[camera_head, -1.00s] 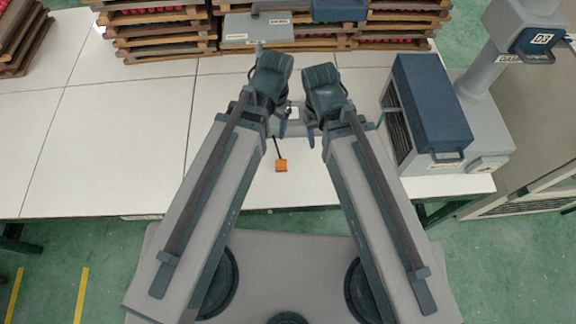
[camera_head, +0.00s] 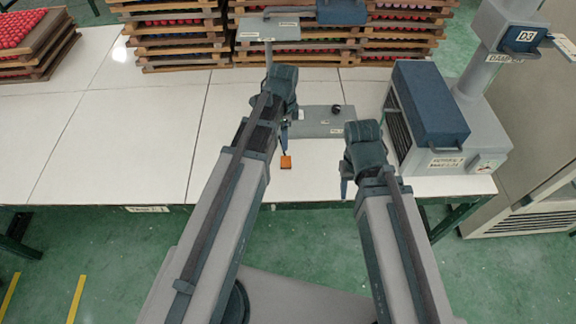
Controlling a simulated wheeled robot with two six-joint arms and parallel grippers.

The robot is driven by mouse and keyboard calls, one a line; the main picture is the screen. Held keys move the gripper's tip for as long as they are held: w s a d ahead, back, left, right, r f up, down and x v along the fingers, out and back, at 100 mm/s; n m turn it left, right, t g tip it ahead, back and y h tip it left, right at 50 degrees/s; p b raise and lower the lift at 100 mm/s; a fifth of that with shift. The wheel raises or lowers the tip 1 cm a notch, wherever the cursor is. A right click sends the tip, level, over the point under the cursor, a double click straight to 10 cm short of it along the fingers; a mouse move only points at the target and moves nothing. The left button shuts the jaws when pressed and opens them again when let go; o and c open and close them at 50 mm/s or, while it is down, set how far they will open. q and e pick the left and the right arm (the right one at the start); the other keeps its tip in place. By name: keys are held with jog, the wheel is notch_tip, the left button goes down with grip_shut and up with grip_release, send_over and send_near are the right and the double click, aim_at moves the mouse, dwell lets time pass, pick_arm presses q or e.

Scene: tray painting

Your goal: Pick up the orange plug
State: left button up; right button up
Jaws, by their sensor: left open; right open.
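The orange plug (camera_head: 286,162) lies on the white table near its front edge, at the middle of the view. My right gripper (camera_head: 345,186) is open, to the right of the plug and near the table's front edge. The fingertips of both are small and partly hidden by the wrists.
A grey plate with a black knob (camera_head: 325,122) lies behind the plug. A grey machine with a blue lid (camera_head: 432,103) stands to the right. Stacks of wooden trays (camera_head: 178,35) line the back. The white table (camera_head: 110,140) is clear at left.

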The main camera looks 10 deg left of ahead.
aim_at(286, 159)
pick_arm(q)
notch_tip(286, 159, down, 9)
jog(key=b, duration=0.8)
jog(key=shift+r, duration=0.2)
jog(key=f+b, duration=0.5)
jog(key=shift+s+d+f, duration=0.1)
jog(key=shift+d, duration=0.15)
jog(key=shift+c, duration=0.3)
grip_shut()
